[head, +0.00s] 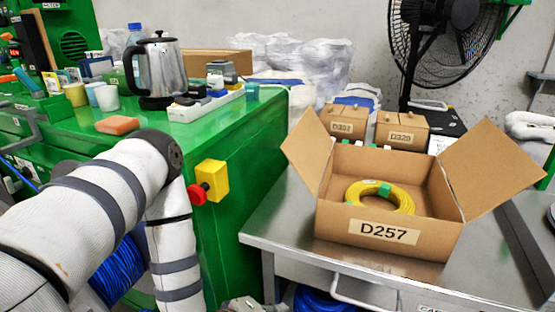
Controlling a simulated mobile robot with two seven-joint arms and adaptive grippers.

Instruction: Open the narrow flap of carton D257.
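Carton D257 (335,222) stands on the metal table with its top open and its labelled front towards me. Its left flap (307,145) stands up and leans outward. Its right flap (492,168) is spread outward to the right. A coil of yellow cable (402,203) with green ties lies inside. I cannot make out separate front and back flaps. My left arm comes in from the left, bends at the elbow and runs down out of the bottom edge. My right arm and gripper are not in view.
Two small closed cartons (345,122) (402,130) stand behind carton D257. A black fan (440,45) is at the back. The green workbench (245,135) on the left carries a kettle (160,70) and cups; a yellow box with a red button (208,182) juts from its side. Bare metal table (285,220) shows left of the carton.

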